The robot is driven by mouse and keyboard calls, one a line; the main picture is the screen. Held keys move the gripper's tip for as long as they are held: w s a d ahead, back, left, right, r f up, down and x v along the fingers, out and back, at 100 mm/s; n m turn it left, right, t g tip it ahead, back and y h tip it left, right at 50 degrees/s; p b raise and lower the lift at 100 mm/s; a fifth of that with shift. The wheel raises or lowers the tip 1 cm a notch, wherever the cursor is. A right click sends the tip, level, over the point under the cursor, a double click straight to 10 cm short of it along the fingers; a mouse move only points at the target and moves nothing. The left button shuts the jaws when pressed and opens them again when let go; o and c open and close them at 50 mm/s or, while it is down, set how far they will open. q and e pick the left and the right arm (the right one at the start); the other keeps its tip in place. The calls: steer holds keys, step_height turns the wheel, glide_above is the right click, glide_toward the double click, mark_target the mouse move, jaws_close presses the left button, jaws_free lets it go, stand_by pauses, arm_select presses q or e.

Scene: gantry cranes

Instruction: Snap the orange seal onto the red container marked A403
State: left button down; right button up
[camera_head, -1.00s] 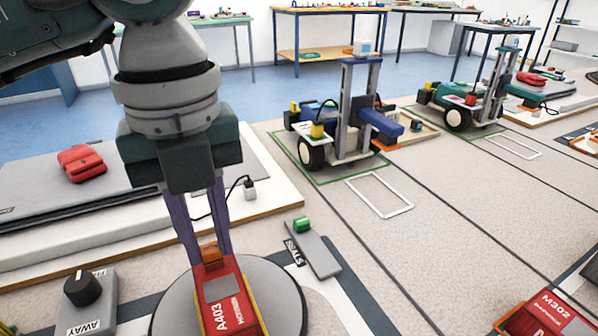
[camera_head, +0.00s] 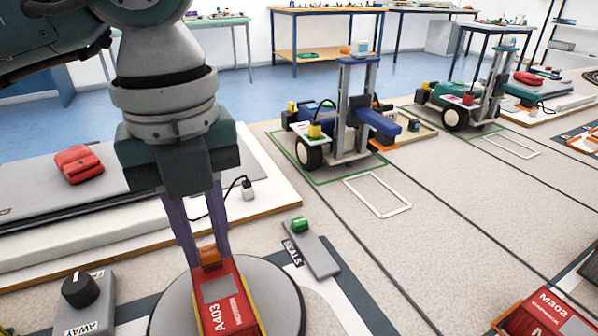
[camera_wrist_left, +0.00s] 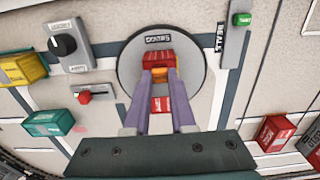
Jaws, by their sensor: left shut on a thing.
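The red container marked A403 (camera_head: 232,310) lies on a grey round plate (camera_head: 290,296) at the bottom of the head view. It has yellow edges and a grey panel on top. My left gripper (camera_head: 209,250) points down at the container's far end, shut on the small orange seal (camera_head: 209,257). The seal is at that end of the container; I cannot tell whether it is snapped on. In the left wrist view the red container (camera_wrist_left: 161,104) shows between and beyond the purple fingers, with the orange seal (camera_wrist_left: 161,74) near their tips. My right gripper is not in view.
A grey SEALS strip (camera_head: 318,254) with a green block (camera_head: 300,224) lies right of the plate. A black knob box (camera_head: 88,305) stands left. A red M302 container (camera_head: 548,316) is at the lower right. Wheeled lift models (camera_head: 345,125) stand further back. The mat between is clear.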

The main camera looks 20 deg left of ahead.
arm_select(q)
steer(key=shift+f, duration=0.25)
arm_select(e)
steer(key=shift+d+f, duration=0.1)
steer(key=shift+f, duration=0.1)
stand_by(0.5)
arm_select(q)
steer(key=c, duration=0.7)
jaws_free()
steer(key=shift+o, duration=0.4)
steer(key=o, duration=0.4)
steer(key=shift+r+p, duration=3)
steer(key=shift+r, duration=0.55)
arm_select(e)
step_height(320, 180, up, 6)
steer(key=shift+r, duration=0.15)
